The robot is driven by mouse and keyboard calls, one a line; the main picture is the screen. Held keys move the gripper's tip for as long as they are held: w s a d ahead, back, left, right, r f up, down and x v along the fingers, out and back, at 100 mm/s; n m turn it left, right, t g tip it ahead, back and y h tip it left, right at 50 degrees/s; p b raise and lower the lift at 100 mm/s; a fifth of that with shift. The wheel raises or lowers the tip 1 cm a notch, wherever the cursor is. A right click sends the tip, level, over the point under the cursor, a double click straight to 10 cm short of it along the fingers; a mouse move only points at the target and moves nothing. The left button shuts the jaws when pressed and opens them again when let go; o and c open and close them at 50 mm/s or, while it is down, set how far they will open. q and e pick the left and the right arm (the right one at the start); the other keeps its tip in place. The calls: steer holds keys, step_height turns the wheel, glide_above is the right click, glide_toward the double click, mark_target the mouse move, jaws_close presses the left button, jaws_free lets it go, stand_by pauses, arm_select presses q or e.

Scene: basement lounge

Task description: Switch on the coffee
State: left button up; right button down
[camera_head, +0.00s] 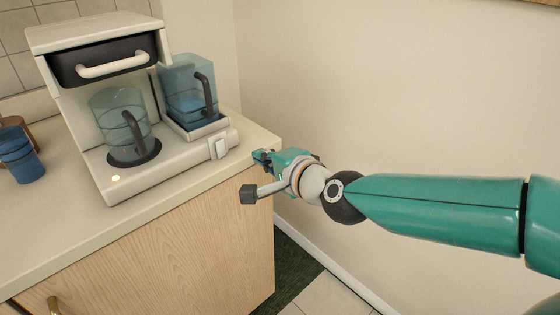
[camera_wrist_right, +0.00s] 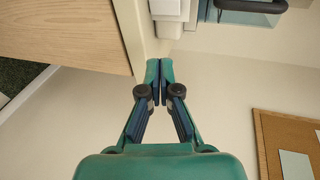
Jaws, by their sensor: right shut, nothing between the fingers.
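The white coffee maker (camera_head: 168,164) stands on the counter, with a black drawer front and white handle at its top. A glass jug (camera_head: 120,115) stands on its dark round plate, and a blue-tinted tank (camera_head: 190,95) sits at its right. A white switch (camera_head: 218,147) is on the base's right front; I cannot tell its setting. A small light (camera_head: 115,178) glows at the base's left front. My right gripper (camera_head: 262,157) is shut and empty, right of the switch and apart from it, near the counter's right end. It also shows in the right wrist view (camera_wrist_right: 159,68).
The light counter (camera_head: 60,220) sits on a wooden cabinet (camera_head: 170,265) with a brass handle. Blue and brown cups (camera_head: 18,158) stand at the far left. A bare wall (camera_head: 390,90) is on the right. A corkboard (camera_wrist_right: 285,140) shows in the wrist view.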

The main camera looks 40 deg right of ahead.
steer(key=shift+d+v, duration=0.2)
steer(key=shift+v, duration=0.95)
steer(key=shift+d+v, duration=0.25)
steer(key=shift+v, duration=0.9)
steer(key=shift+r, duration=0.1)
steer(key=w+a+f+n+g+y, duration=0.1)
steer(key=a+f+g, duration=0.25)
steer(key=f, duration=1.05)
steer(key=w+a+f+n+g+y, duration=0.1)
steer(key=a+f+n+g, duration=0.2)
steer(key=f, duration=1)
steer(key=s+a+f+n+g+y, duration=0.1)
steer(key=s+a+f+n+g, duration=0.35)
steer(key=s+f, duration=0.5)
steer(key=s+a+f+n+g+y, duration=0.1)
steer(key=s+a+f+n+g, duration=0.3)
steer(key=s+f, duration=0.55)
step_height(320, 180, up, 14)
steer(key=w+a+n+t+p, duration=0.1)
steer(key=w+a+n+p, duration=0.1)
steer(key=p, duration=1.5)
steer(key=shift+w+n, duration=0.35)
steer(key=shift+n, duration=0.5)
